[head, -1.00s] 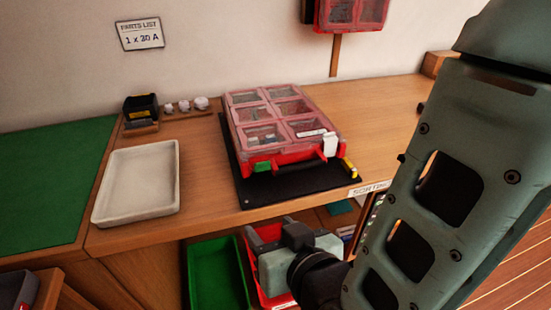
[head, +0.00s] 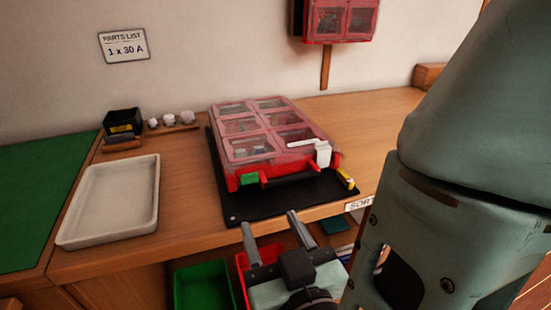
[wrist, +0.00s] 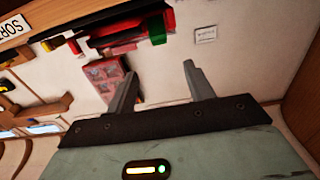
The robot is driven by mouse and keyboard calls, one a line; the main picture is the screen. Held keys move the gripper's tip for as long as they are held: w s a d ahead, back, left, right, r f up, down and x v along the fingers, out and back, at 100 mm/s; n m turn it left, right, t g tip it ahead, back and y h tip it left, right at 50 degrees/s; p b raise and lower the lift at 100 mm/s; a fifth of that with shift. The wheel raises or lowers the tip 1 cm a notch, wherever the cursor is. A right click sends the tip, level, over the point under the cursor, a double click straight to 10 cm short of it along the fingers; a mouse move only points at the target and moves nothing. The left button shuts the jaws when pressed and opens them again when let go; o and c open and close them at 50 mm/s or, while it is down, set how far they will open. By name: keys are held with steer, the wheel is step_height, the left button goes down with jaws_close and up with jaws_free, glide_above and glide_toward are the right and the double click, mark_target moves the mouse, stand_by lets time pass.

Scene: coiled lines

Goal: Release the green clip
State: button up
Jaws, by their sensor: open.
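The green clip (head: 250,178) is at the front left of a red case (head: 292,172) with a clear compartmented lid. The lid is down over the case. It also shows as a green patch in the wrist view (wrist: 158,28). I cannot tell whether the clip is fastened. A white clip (head: 323,154) is at the case's front right. My gripper (head: 270,220) is open and empty in front of the bench edge, below and apart from the green clip. Its two fingers also show apart in the wrist view (wrist: 159,72).
The case rests on a black mat (head: 281,204). A white tray (head: 110,205) stands to the left, with a black bin (head: 123,121) behind it. A yellow item (head: 346,179) lies by the case's right corner. A green bin (head: 201,287) sits below the bench.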

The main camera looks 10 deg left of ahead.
mark_target(250, 176)
steer(key=p+x, duration=0.2)
steer(key=x, duration=1.2)
steer(key=shift+d, duration=0.15)
steer(key=c, duration=1)
